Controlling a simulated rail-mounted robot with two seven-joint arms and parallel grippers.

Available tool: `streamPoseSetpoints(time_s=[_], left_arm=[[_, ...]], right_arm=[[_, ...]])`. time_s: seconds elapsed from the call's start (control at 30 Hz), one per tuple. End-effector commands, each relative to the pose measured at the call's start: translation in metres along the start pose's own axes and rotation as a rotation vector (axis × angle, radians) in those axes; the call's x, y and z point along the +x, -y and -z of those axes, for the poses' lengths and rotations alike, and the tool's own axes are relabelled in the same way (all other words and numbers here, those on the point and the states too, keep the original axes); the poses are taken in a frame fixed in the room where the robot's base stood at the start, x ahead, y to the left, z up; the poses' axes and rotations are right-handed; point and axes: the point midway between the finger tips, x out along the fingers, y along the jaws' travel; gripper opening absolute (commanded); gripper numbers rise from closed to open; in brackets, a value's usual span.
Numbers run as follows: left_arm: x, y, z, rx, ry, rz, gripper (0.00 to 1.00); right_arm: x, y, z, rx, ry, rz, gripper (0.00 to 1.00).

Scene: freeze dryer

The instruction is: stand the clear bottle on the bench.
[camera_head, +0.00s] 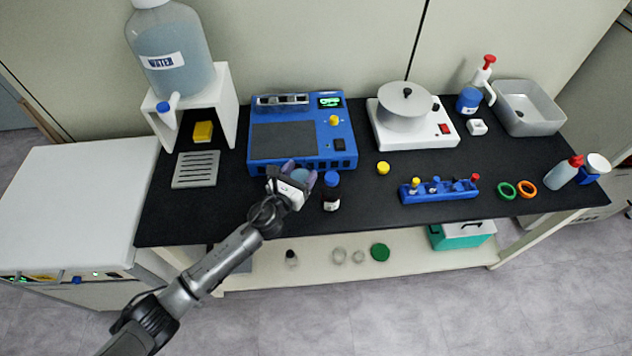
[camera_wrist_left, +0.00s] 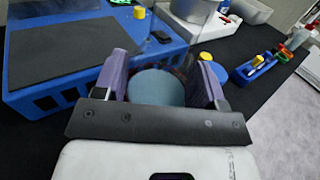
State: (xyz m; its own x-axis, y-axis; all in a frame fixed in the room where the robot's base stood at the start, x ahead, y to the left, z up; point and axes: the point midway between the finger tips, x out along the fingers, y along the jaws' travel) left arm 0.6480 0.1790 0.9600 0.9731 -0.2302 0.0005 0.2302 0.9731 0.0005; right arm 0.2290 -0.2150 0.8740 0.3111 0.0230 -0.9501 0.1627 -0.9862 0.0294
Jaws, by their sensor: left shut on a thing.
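My left gripper (camera_head: 304,178) is over the front of the black bench (camera_head: 375,172), just in front of the blue instrument. Its purple-padded fingers are shut on the clear bottle. In the left wrist view the bottle shows as a pale blue-grey disc (camera_wrist_left: 156,87) between the fingers (camera_wrist_left: 163,78), with faint transparent edges beyond it. My right gripper is not in view.
A dark bottle with a blue cap (camera_head: 331,198) stands right beside my left gripper. The blue instrument (camera_head: 262,160) is close behind. A yellow cap (camera_head: 383,168) and a blue rack (camera_head: 425,196) are farther right.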

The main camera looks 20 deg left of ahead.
Motion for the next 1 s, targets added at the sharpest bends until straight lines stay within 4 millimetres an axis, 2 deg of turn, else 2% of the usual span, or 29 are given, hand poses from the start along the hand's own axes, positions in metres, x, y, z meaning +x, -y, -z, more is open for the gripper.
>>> streamPoseSetpoints(time_s=[0.03, 0.1, 0.23, 0.47, 0.7, 1.0], left_arm=[[0.0, 0.001, 0.016, -0.003, -0.002, -0.001, 0.3], [0.0, 0.001, 0.027, -0.004, -0.001, -0.001, 0.3], [0.0, 0.001, 0.039, -0.002, 0.0, -0.001, 0.3], [0.0, 0.0, 0.049, 0.0, 0.0, -0.001, 0.3], [0.0, 0.001, 0.079, -0.002, 0.0, -0.002, 0.3], [0.0, 0.0, 0.08, 0.0, 0.0, -0.001, 0.3]], right_arm=[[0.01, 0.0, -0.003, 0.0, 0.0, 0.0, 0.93], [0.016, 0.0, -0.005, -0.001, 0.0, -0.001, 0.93], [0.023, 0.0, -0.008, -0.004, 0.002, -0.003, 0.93], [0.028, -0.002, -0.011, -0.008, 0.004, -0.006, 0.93], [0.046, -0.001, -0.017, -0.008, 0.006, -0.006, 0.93], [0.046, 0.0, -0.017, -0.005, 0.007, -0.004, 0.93]])
